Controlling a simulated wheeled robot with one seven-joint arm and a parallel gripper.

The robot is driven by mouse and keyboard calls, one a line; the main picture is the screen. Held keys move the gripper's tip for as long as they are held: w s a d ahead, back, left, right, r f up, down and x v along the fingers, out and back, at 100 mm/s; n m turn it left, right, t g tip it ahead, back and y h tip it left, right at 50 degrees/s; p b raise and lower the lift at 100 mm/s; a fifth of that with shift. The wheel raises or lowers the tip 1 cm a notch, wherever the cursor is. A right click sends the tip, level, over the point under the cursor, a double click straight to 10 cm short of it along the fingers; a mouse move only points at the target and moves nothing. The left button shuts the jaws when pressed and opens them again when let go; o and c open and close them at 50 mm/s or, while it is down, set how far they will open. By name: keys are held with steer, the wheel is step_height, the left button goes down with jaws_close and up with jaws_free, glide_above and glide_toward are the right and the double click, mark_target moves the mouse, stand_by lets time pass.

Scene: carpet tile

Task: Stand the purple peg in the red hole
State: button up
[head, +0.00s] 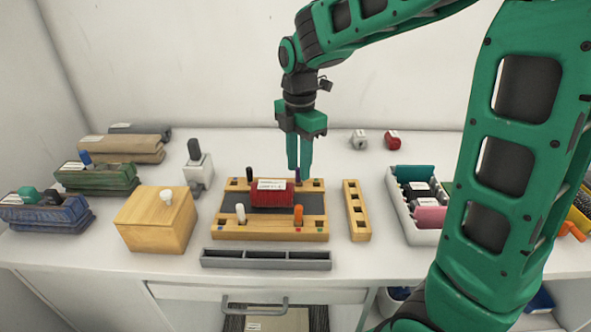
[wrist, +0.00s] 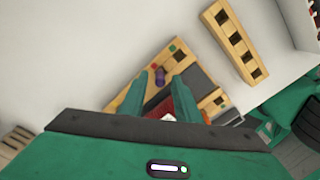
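My gripper (head: 299,169) points straight down over that corner of the board.
A black peg (head: 249,174), a white peg (head: 240,212) and an orange peg (head: 298,214) stand on the board around a red block (head: 271,193). A wooden strip with holes (head: 356,211) lies to the right. A grey tray (head: 266,259) lies in front. A wooden box (head: 156,222) stands left.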

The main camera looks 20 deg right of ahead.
step_height(320, 180, up, 10)
steer(key=shift+r, duration=0.15)
stand_by(0.6)
